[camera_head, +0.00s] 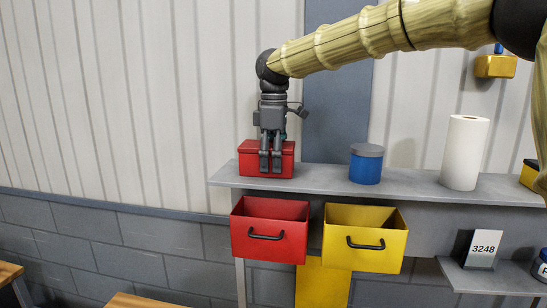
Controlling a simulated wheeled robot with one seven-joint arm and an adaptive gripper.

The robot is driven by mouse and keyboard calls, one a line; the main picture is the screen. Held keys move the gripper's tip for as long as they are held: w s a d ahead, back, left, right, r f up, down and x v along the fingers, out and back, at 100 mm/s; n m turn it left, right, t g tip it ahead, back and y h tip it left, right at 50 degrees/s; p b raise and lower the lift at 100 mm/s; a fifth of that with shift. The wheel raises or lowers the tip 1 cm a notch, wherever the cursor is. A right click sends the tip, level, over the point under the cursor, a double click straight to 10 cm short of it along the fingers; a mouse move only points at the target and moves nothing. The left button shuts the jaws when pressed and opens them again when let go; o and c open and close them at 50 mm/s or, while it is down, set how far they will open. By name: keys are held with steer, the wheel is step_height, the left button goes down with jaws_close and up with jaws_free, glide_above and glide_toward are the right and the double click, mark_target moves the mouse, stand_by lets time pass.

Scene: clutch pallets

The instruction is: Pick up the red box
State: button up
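The red box (287,165), with a lid, sits on the grey shelf near its left end. My gripper (270,168) points straight down at it.
On the grey shelf (320,183) stand a blue tin with a grey lid (366,167) and a white paper roll (465,153). Below hang a red bin (268,229) and a yellow bin (364,238).

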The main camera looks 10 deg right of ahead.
steer(key=shift+s+a+f, duration=0.15)
steer(key=shift+s+f, duration=0.35)
steer(key=shift+s, duration=0.15)
steer(key=shift+s+r, duration=0.2)
steer(key=shift+s, duration=0.1)
steer(key=c, duration=1.1)
steer(key=shift+w+d+f, duration=0.1)
steer(key=shift+w+d, duration=0.1)
steer(key=shift+w, duration=0.05)
steer(key=shift+c, duration=0.3)
steer(key=shift+r, duration=0.2)
steer(key=shift+w+r+b, duration=0.2)
steer(key=shift+r+b, duration=0.3)
steer(key=shift+b, duration=0.15)
steer(key=c, duration=0.9)
step_height(320, 180, up, 2)
steer(key=shift+s+r+b, duration=0.1)
steer(key=shift+b, duration=0.55)
jaws_close()
steer(key=s+a+r+b, duration=0.1)
steer(key=s+a+b, duration=0.1)
steer(key=s, duration=0.5)
steer(key=s+a+r+b, duration=0.1)
steer(key=s+a+b, duration=0.2)
steer(key=s+b, duration=0.2)
steer(key=s, duration=0.3)
